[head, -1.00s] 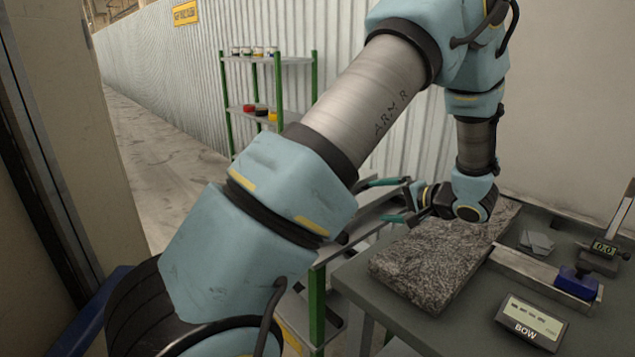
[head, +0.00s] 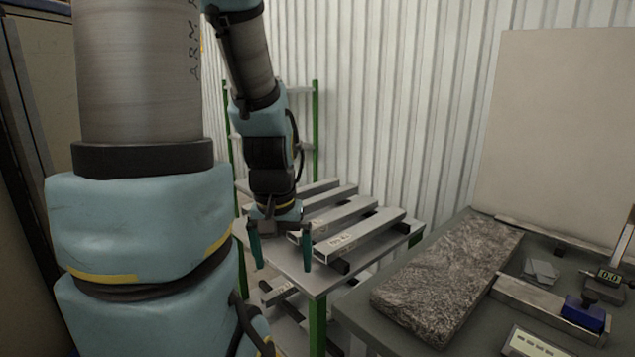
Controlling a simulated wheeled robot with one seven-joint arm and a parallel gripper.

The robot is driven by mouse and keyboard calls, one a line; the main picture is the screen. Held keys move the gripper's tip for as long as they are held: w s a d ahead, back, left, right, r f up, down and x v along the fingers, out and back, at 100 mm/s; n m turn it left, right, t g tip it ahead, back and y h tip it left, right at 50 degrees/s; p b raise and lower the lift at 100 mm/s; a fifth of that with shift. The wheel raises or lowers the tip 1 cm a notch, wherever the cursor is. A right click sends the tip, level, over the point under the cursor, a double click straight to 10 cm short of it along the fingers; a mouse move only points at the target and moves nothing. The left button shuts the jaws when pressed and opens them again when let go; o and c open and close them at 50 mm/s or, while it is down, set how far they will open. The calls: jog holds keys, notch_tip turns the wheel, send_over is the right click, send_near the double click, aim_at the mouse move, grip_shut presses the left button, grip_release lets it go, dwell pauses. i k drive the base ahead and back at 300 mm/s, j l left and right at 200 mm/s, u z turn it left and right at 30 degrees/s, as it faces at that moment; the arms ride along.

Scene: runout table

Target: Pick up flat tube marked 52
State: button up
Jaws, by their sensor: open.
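Several flat grey metal tubes lie side by side on dark supports on the top shelf of a green-posted rack (head: 318,283). The front right tube (head: 368,229) has a small mark near its near end, too small to read surely. Behind it lies another flat tube (head: 345,212); I cannot tell which tube bears 52. My gripper (head: 281,258) points down with its two teal fingers apart and empty. It is over the near left part of the shelf, by the tubes' near ends, and partly hides those behind it.
Lower tubes (head: 272,293) with pale labels lie on a shelf below. To the right, a dark table holds a speckled stone slab (head: 448,275), a metal bar with a blue block (head: 583,311), and a gauge (head: 607,277). A corrugated wall stands behind.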

aim_at(327, 221)
jog(key=i+l+u, duration=0.15)
jog(key=u, duration=0.25)
jog(key=i+l+u, duration=0.15)
jog(key=l+u, duration=0.3)
